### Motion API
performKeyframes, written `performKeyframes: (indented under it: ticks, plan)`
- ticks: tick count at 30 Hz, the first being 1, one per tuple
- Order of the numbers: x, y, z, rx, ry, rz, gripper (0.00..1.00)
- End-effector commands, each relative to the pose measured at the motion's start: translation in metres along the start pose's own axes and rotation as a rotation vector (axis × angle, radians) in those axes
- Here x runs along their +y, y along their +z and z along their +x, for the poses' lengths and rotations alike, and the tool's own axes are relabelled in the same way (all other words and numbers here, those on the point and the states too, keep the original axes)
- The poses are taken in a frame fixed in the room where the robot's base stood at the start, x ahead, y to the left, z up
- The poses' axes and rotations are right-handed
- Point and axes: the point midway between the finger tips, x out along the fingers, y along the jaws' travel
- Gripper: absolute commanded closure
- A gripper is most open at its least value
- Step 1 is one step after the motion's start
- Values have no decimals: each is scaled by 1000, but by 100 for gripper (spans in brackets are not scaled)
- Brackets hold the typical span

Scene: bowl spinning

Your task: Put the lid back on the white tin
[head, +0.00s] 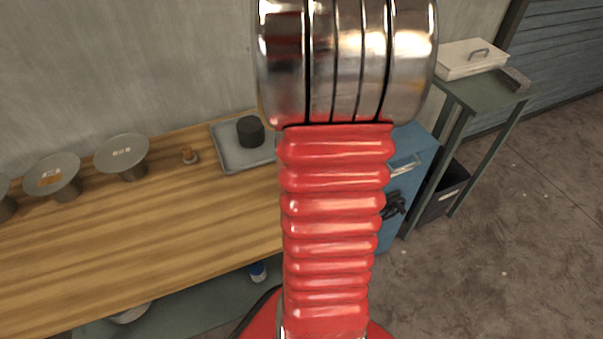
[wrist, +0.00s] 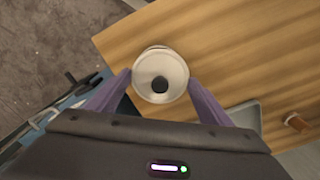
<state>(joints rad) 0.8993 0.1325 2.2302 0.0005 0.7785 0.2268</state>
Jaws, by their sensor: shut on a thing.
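In the wrist view my gripper (wrist: 161,82) has its two purple fingers on either side of a round white lid (wrist: 160,92) with a dark knob in its middle. The fingers are shut on the lid's rim. A second pale curved edge, perhaps the white tin (wrist: 154,48), shows just beyond the lid near the bench edge. I cannot tell whether the lid touches it or hangs above it. In the head view my red arm hides this spot, and neither the gripper nor the lid shows.
A blue cabinet (head: 420,150) and a green stand (head: 490,92) with a white box (head: 468,60) are right.

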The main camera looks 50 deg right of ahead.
Motion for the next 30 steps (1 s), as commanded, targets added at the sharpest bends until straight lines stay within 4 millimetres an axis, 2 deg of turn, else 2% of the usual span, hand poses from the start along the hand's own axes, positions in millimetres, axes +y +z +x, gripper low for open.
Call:
performKeyframes:
  ticks: [10,30]
  plan:
    - [0,0,20,-1,0,0,48]
    - [0,0,21,0,0,-1,48]
